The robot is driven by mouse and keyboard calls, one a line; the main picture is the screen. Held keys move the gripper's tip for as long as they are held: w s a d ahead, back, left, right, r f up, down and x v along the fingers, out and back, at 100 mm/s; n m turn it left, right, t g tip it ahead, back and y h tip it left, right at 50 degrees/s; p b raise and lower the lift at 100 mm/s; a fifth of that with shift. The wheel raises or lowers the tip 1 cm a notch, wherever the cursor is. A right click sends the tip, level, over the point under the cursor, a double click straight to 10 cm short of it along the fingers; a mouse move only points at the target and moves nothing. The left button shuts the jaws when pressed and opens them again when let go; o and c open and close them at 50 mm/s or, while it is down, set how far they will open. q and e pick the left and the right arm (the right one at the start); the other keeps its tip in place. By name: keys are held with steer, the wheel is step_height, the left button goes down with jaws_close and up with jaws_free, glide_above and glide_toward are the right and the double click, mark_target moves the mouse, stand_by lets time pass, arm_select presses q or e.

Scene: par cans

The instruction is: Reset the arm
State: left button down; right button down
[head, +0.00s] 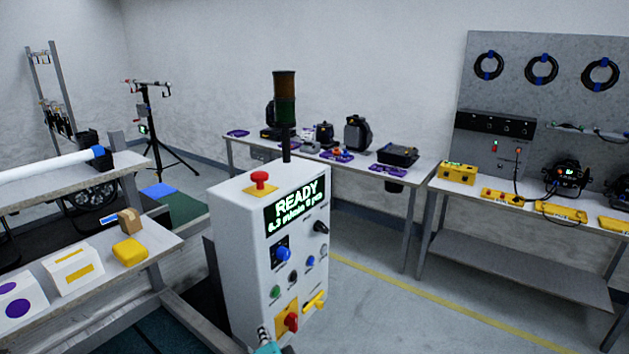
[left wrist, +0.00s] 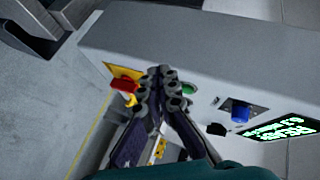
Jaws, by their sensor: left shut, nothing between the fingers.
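My left gripper (head: 264,335) shows at the bottom edge of the head view, low in front of the white control box (head: 235,235). In the left wrist view its two dark fingers (left wrist: 163,78) are together with nothing between them. The fingers overlap the box's front panel in that view, between a red knob (left wrist: 124,86) on a yellow plate and a green button (left wrist: 188,88). I cannot tell whether they touch the panel. The box's display (head: 297,206) reads READY. My right gripper is in neither view.
A red mushroom button (head: 260,180) and a dark stacked tower light (head: 285,100) are on top of the box. A shelf rack (head: 165,245) with small boxes stands at left. Benches with equipment (head: 420,165) line the back. Floor (head: 370,310) right of the box is clear.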

arm_select(q)
steer(key=s+a+f+n+g+h, duration=0.1)
steer(key=s+a+n+g+h, duration=0.1)
steer(key=s+n, duration=0.3)
steer(key=s+a+f+n+g+h, duration=0.2)
steer(key=s+a+n+g, duration=0.2)
steer(key=s, duration=0.7)
steer(key=shift+s+a+f+n, duration=0.15)
steer(key=shift+s+n, duration=0.1)
steer(key=shift+n, duration=0.45)
